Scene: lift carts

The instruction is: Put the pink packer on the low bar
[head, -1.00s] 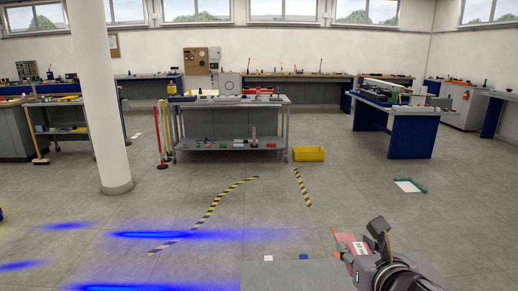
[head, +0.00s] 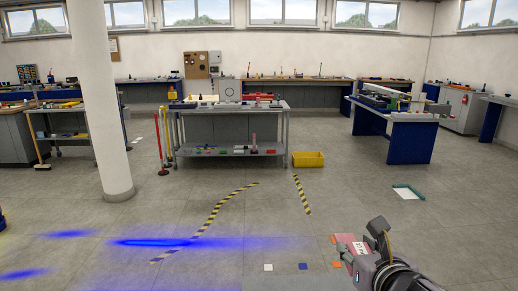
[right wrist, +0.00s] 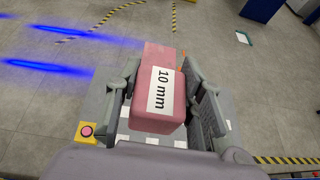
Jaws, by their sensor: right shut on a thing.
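The pink packer (right wrist: 172,108), a block with a white "10 mm" label, sits between the fingers of my right gripper (right wrist: 166,100) in the right wrist view. The gripper is shut on it. In the head view the packer (head: 345,239) shows at the lower right, partly covered by my right gripper (head: 372,243). A paler pink face shows beyond the labelled part in the wrist view; I cannot tell whether it belongs to the same block. I cannot make out the low bar in either view. My left gripper is not in view.
A grey flat surface (head: 290,285) lies at the bottom, with white, blue (head: 303,266) and orange squares by its far edge. A yellow box with a red button (right wrist: 87,130) is near the gripper. A grey workbench (head: 230,103) and yellow bin (head: 308,160) stand beyond open floor.

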